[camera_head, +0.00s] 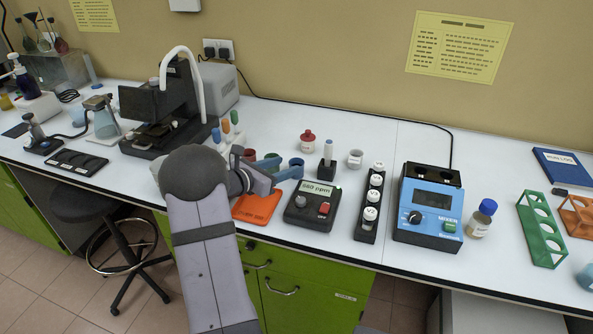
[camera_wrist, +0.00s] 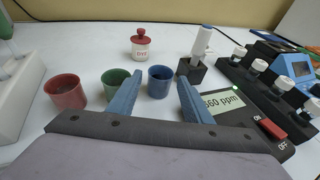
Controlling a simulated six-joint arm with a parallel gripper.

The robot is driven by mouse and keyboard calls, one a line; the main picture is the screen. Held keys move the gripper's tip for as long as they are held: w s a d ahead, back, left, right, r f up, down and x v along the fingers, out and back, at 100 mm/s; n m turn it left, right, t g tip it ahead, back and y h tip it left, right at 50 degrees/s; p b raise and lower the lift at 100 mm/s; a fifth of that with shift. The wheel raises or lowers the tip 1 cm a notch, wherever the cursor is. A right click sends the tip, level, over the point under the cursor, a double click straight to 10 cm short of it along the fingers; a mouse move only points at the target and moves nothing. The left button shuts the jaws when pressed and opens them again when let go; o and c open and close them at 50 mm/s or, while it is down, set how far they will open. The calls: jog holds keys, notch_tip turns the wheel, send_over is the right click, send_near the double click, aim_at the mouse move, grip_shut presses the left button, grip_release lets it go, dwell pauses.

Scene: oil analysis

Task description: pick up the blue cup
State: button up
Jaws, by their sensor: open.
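The blue cup (camera_wrist: 160,82) stands upright on the white bench, between and beyond my two blue fingers in the wrist view. It also shows in the head view (camera_head: 296,163), close to the fingertips. My gripper (camera_wrist: 157,88) is open and empty, its fingers pointing toward the cup. In the head view my gripper (camera_head: 278,168) reaches over the front of the bench from the left. A green cup (camera_wrist: 115,80) stands just left of the blue cup, partly hidden by the left finger. A red cup (camera_wrist: 65,92) stands further left.
A red-capped jar (camera_wrist: 141,45) stands behind the cups. A holder with a white-and-blue stick (camera_wrist: 192,70) is right of the blue cup. A black 660 ppm device (camera_head: 311,206) and an orange mat (camera_head: 257,207) lie near the front edge.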

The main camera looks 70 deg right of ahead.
aim_at(301, 161)
jog(key=shift+p+x, duration=0.6)
jog(key=shift+x, duration=1.65)
jog(key=shift+a, duration=0.1)
jog(key=c, duration=0.8)
